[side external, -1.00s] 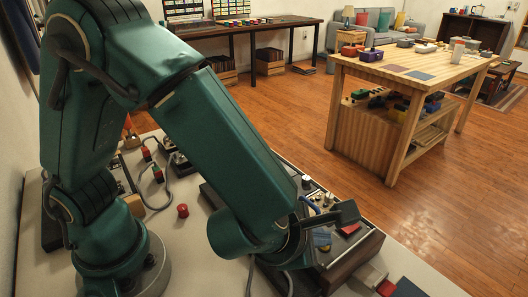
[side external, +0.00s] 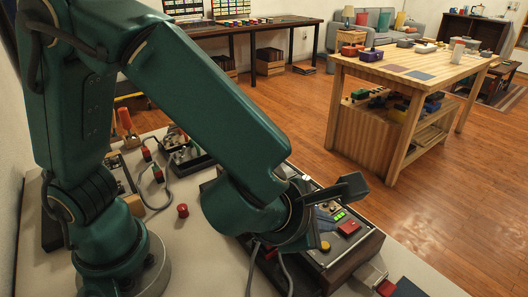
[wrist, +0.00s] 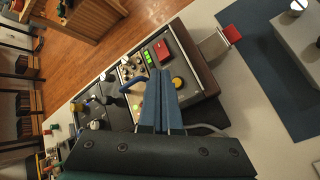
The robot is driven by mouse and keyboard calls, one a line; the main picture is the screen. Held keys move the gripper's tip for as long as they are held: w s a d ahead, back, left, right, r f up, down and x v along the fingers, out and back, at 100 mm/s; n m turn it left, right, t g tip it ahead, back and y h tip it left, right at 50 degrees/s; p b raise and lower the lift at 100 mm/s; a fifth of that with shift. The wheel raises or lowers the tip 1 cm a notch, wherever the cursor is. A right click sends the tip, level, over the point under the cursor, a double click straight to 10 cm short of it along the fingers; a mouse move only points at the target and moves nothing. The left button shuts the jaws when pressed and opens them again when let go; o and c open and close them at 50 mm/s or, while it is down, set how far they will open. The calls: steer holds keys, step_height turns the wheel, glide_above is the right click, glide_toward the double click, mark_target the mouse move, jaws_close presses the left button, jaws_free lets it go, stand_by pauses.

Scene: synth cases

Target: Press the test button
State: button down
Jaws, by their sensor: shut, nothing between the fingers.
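A control panel (side external: 345,262) in a dark wooden case lies on the bench, and it also shows in the wrist view (wrist: 196,75). It carries a round yellow button (wrist: 177,83), a red square piece (wrist: 162,50) and a row of lit green lights (wrist: 148,57). The yellow button also shows in the side view (side external: 325,246). I cannot read any label, so I cannot tell which one is the test button. My gripper (wrist: 159,76) has its blue fingers shut and empty over the panel, beside the yellow button in the picture. Their height above it is unclear.
Knobs and a blue cable or handle (wrist: 133,82) are on or near the panel's left part. A red-ended piece (wrist: 230,34) sticks out at its side. A loose red knob (side external: 183,210) lies on the pale bench. A wooden table (side external: 400,70) stands farther off.

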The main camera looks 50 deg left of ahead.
steer(key=shift+r, duration=1.5)
steer(key=shift+a, duration=0.1)
steer(key=s+a+r+n+g+y, duration=0.1)
steer(key=s+a+r+n, duration=0.15)
steer(key=a+n, duration=0.6)
steer(key=s+a+r+n+y, duration=0.1)
steer(key=a+r+n, duration=0.3)
steer(key=a+n, duration=0.4)
steer(key=s+d+f+n+g+h, duration=0.1)
steer(key=s+n, duration=0.3)
steer(key=n, duration=0.9)
steer(key=s+d+f+n+g+h, duration=0.1)
steer(key=s+n, duration=0.3)
steer(key=n, duration=1)
steer(key=shift+s+d+f+g+h, duration=0.3)
steer(key=shift+d+f+h, duration=0.15)
steer(key=shift+d, duration=0.3)
